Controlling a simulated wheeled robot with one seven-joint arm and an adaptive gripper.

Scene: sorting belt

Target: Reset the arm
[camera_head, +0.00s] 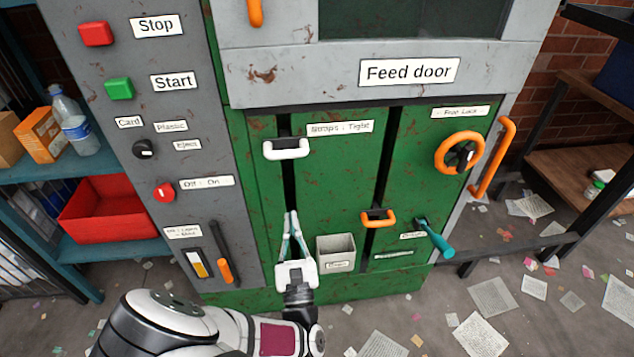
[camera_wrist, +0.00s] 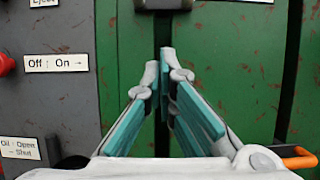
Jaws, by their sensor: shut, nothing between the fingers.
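My gripper (camera_head: 291,222) is in front of the green machine front (camera_head: 330,180), its fingers pointing up along a dark vertical slot. The fingers are together at the tips and hold nothing. In the wrist view my gripper (camera_wrist: 165,60) also shows, with teal pads and grey fingertips meeting just below a pale handle. In the head view this white handle (camera_head: 286,149) sits above the fingertips, apart from them. My arm reaches in from the bottom left.
A small grey bin (camera_head: 336,253) is fixed right of my gripper. An orange handle (camera_head: 378,218), a teal lever (camera_head: 435,238) and an orange wheel (camera_head: 460,153) stick out at the right. The grey control panel (camera_head: 150,60) with an orange-gripped lever (camera_head: 224,270) stands left. Papers litter the floor.

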